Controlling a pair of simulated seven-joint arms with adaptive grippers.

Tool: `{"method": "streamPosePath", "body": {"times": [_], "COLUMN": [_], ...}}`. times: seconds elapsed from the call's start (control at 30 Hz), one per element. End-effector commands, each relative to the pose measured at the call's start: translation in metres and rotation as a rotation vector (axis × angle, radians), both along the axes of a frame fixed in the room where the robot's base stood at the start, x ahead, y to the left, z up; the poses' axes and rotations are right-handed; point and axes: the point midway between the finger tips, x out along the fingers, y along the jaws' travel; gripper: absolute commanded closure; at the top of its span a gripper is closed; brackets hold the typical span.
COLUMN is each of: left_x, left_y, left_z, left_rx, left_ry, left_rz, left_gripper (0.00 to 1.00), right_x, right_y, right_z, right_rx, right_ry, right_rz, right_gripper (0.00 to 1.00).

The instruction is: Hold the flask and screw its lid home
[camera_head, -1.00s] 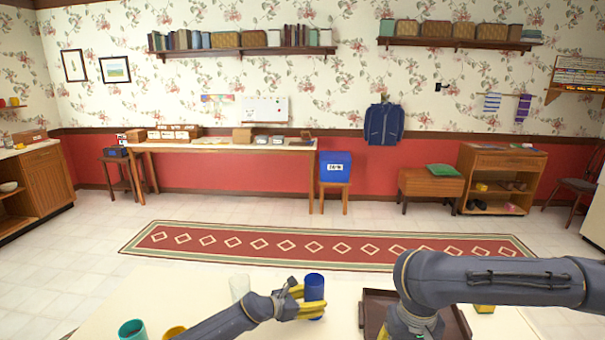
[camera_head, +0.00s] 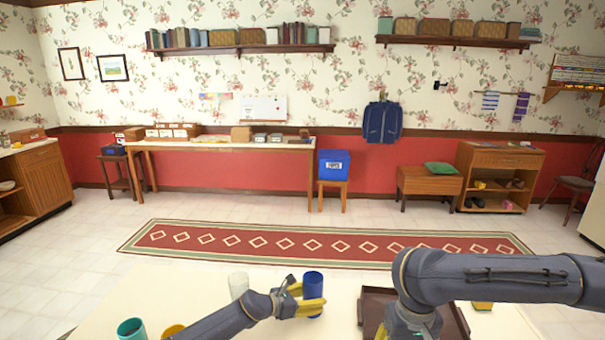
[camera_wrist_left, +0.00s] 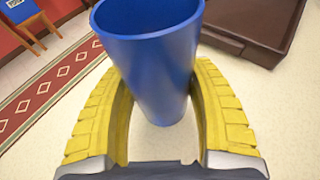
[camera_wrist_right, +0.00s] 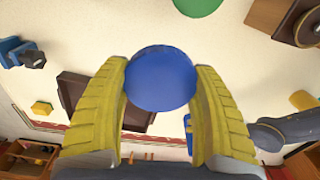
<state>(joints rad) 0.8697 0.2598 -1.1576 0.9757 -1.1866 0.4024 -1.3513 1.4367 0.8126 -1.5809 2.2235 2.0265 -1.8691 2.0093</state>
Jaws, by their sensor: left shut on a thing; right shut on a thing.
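The blue flask (camera_head: 313,283) stands upright on the table, its top a darker oval. My left gripper (camera_head: 312,307) is shut around its lower body. In the left wrist view the flask (camera_wrist_left: 155,65) sits between the two yellow fingers (camera_wrist_left: 165,110). The round blue lid (camera_wrist_right: 160,79) is in the right wrist view, with my right gripper (camera_wrist_right: 160,90) shut on its sides. The lid is apart from the flask. In the head view, the right gripper is mostly below the picture edge and its lid is out of sight.
A brown tray (camera_head: 370,301) lies right of the flask, partly behind my right arm. A white cup (camera_head: 238,285) stands left of the flask. A teal cup (camera_head: 132,329) and a yellow cup (camera_head: 172,331) are nearer the front left.

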Motion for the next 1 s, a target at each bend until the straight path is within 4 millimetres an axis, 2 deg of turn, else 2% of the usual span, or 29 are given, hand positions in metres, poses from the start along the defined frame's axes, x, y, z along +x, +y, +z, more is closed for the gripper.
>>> {"method": "streamPosePath", "body": {"times": [0.2, 0.37, 0.8, 1.0], "left_x": [-0.001, -0.001, -0.001, -0.001], "left_y": [0.0, 0.0, 0.0, 0.0], "left_z": [0.0, 0.0, -0.001, -0.001], "left_rx": [-0.001, -0.001, -0.001, 0.0], "left_ry": [0.001, 0.001, 0.001, 0.002], "left_rz": [-0.001, -0.001, -0.001, -0.001], "left_gripper": [0.7, 0.7, 0.7, 0.7], "right_x": [0.003, 0.026, 0.158, 0.209], "right_y": [0.001, 0.01, 0.061, 0.085], "right_z": [0.0, -0.001, -0.001, 0.0], "right_rx": [0.0, -0.001, -0.004, -0.003], "right_ry": [-0.001, -0.007, -0.036, -0.042], "right_rz": [-0.003, -0.025, -0.17, -0.239], "right_gripper": [0.52, 0.52, 0.52, 0.52]}}
